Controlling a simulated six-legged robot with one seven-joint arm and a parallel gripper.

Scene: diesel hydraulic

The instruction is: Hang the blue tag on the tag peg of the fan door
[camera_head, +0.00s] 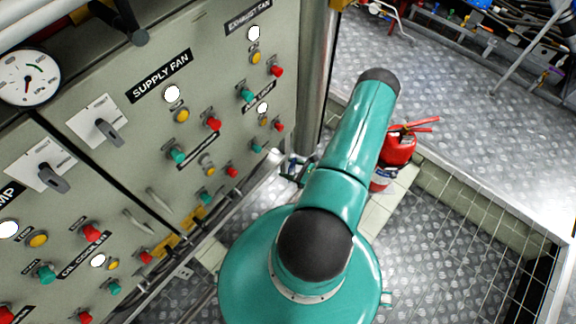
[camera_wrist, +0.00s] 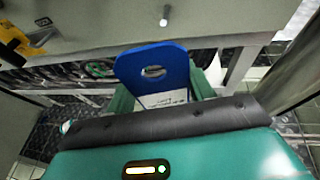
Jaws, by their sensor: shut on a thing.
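The blue tag (camera_wrist: 130,66), with an oval hole and a white label on its lower part, stands upright in the wrist view. My gripper (camera_wrist: 162,97) is shut on its lower part, between two green fingers. A small pale peg (camera_wrist: 165,15) sticks out of the grey-green panel face (camera_wrist: 110,22) above the tag in the picture. The tag's hole appears below the peg and apart from it. In the head view, the SUPPLY FAN door (camera_head: 140,130) is at the left. My arm hides most of the gripper there, and the tag cannot be made out.
Knobs, lamps and rotary handles (camera_head: 107,132) stick out of the cabinet. Yellow pieces (camera_head: 168,243) sit along its lower edge. A red extinguisher (camera_head: 397,150) stands right of my arm. A metal post (camera_head: 318,70) borders the cabinet. Open metal floor (camera_head: 480,110) lies to the right.

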